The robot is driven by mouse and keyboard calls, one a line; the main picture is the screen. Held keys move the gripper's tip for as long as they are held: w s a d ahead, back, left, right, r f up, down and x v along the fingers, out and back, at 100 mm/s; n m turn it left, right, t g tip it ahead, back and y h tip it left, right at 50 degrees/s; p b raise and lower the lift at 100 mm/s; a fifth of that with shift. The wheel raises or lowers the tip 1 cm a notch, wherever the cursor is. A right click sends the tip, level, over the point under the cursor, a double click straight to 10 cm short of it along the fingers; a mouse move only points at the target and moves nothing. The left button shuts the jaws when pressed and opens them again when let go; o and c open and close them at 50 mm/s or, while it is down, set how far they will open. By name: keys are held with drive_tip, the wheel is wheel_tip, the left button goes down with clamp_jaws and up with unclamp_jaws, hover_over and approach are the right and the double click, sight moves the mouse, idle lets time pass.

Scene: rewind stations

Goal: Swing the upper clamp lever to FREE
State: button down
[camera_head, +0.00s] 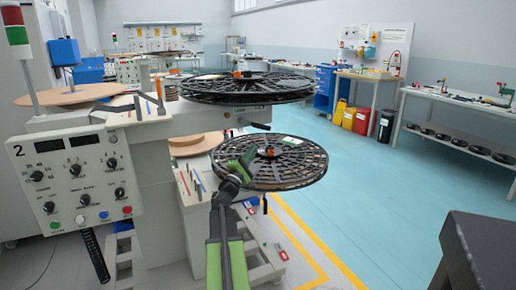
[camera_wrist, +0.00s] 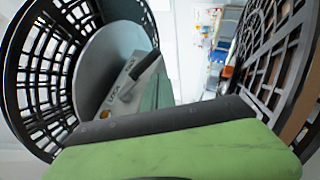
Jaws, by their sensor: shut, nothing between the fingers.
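At station 2 the upper clamp lever (camera_head: 261,126) is a small black handle below the upper reel (camera_head: 245,88), sticking out to the right from the pale machine arm. In the wrist view a black lever (camera_wrist: 147,66) stands on a grey plate marked LOCK (camera_wrist: 112,93), close beyond my gripper. The lever lies near the LOCK mark; no FREE mark is readable. My gripper (camera_head: 250,155), green and dark, is between the two reels, over the left part of the lower reel (camera_head: 285,170). It is shut and empty. Contact with the lever cannot be made out.
Black reels flank the wrist view on the left (camera_wrist: 45,75) and right (camera_wrist: 285,55), leaving a narrow gap. A control panel (camera_head: 75,178) is left of the machine. Another small dark handle (camera_head: 265,204) hangs below the lower reel. The blue floor (camera_head: 375,195) on the right is clear.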

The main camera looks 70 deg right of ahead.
drive_tip(key=b+v, duration=0.2)
drive_tip(key=v, duration=0.6)
drive_tip(key=shift+a+b, duration=0.35)
drive_tip(key=shift+f, duration=0.1)
